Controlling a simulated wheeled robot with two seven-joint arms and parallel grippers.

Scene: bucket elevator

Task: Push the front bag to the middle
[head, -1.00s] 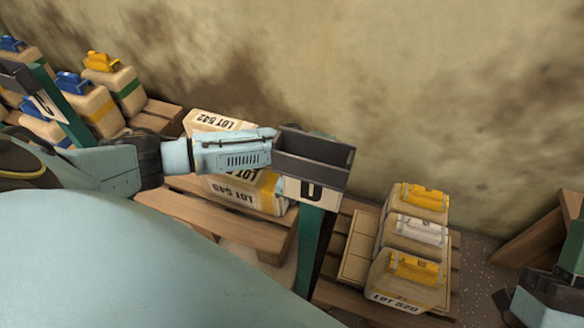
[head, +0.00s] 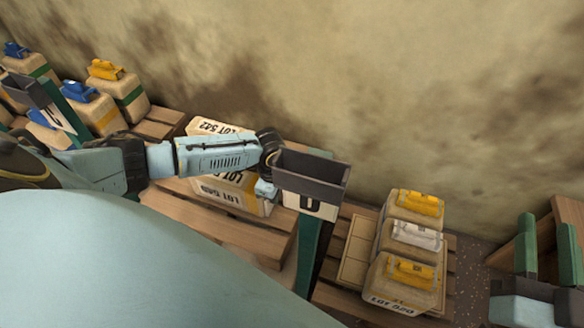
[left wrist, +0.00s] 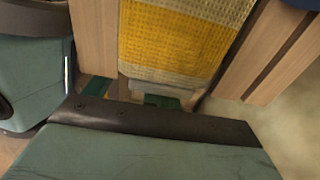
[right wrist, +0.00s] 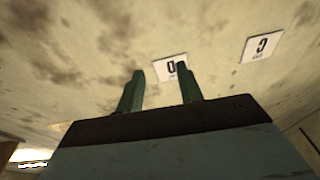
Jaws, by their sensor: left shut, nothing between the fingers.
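Cream bags stand on a pallet in the middle of the head view, behind the post with sign D. The nearer one, LOT 549 (head: 232,194), has a yellow band; another, LOT 542 (head: 207,126), is behind it. My left arm crosses over them and partly hides them. My left gripper is shut, at the bags' right end, mostly hidden behind the dark bin in the head view. In the left wrist view its tip (left wrist: 162,100) is close to a yellow-banded bag (left wrist: 175,42); I cannot tell if it touches. My right gripper (right wrist: 162,84) is open and empty, facing the wall.
The dark bin (head: 312,172) on the green post stands right beside my left wrist. A right pallet holds three bags with yellow and white tops, LOT 520 (head: 400,282) nearest. Blue- and yellow-topped bags (head: 95,108) stand at left. A stained wall (head: 420,80) closes the back.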

